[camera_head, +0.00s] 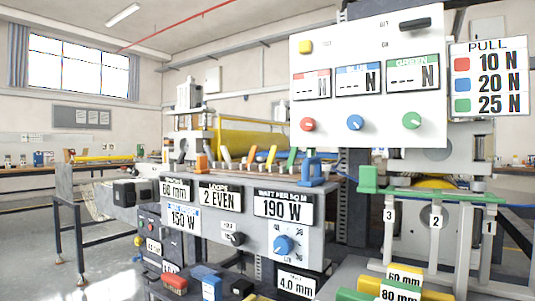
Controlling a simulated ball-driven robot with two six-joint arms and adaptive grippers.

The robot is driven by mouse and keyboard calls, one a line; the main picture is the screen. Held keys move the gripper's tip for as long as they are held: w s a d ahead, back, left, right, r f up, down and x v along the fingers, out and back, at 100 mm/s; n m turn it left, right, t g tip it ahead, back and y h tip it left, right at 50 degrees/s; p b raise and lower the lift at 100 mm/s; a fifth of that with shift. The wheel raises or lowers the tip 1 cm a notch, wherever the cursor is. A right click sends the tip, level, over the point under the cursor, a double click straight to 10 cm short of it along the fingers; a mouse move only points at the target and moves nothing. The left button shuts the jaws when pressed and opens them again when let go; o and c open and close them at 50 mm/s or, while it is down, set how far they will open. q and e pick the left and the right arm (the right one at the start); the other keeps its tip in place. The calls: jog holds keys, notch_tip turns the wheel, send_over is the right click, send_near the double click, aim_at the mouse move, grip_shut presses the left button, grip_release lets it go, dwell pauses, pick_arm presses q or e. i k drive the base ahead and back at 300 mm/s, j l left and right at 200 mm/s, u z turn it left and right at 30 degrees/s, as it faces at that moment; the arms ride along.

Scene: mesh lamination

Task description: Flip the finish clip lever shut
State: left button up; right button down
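No part is marked as the finish clip, so I cannot tell which lever belongs to it. A green block (368,180) stands at the left end of a green rail (430,194). I cannot tell whether any lever is open or shut. Neither gripper shows.
A control panel (285,240) with a blue knob fronts the machine. A white board (345,115) with three knobs hangs above. A pull-force sign (489,77) is at the right. Coloured blocks, including a red one (174,283), lie low in front. A yellow roll (247,137) lies behind.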

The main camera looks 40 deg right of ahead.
aim_at(227, 158)
jog(key=z, duration=0.85)
jog(key=i+j+u, duration=0.2)
jog(key=i+j, duration=1.25)
jog(key=i, duration=0.15)
